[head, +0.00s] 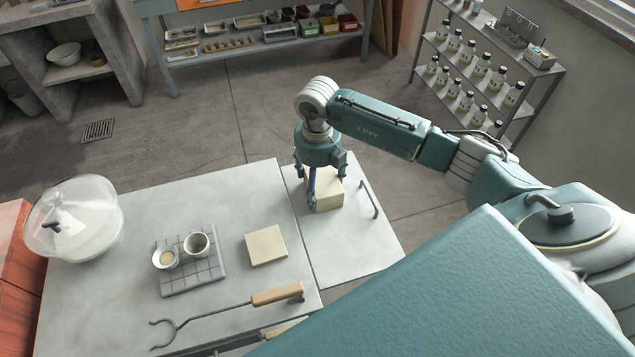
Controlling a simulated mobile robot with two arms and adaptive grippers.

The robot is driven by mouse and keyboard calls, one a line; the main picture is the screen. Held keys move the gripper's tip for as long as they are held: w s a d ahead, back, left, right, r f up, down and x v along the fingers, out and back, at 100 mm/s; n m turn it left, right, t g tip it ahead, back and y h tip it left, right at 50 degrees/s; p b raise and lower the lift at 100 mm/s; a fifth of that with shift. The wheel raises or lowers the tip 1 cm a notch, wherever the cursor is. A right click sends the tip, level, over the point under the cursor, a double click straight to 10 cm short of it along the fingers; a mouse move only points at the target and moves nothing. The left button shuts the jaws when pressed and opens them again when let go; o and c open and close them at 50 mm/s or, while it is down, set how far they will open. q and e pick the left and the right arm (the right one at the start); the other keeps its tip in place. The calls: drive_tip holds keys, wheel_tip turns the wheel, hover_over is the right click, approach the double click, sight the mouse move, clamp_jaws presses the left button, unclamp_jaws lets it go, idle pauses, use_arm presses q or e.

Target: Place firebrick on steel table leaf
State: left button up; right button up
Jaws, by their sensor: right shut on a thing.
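My right gripper (312,203) is shut on a cream firebrick (330,191), reaching down on it from above. The firebrick is over the far part of the steel table leaf (345,251), the grey panel at the right end of the bench. I cannot tell whether its underside touches the leaf. The gripper hides part of the brick's left side. My left gripper is not in view.
On the bench (130,305) are a flat cream slab (266,245), a gridded tile (206,277) with two small cups, wooden-handled tongs (226,317) and a clear dome (75,219). A bar handle (369,199) edges the leaf. The leaf's near part is clear.

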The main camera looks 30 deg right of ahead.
sight(318, 181)
drive_tip(key=o, duration=1.6)
drive_tip(key=shift+r, duration=0.2)
drive_tip(key=shift+w+r, duration=0.1)
drive_tip(key=shift+r, duration=0.25)
wheel_tip(318, 181, up, 11)
drive_tip(key=b, duration=0.2)
drive_tip(key=shift+r+b, duration=0.1)
drive_tip(key=shift+b, duration=0.25)
drive_tip(key=shift+s, duration=0.2)
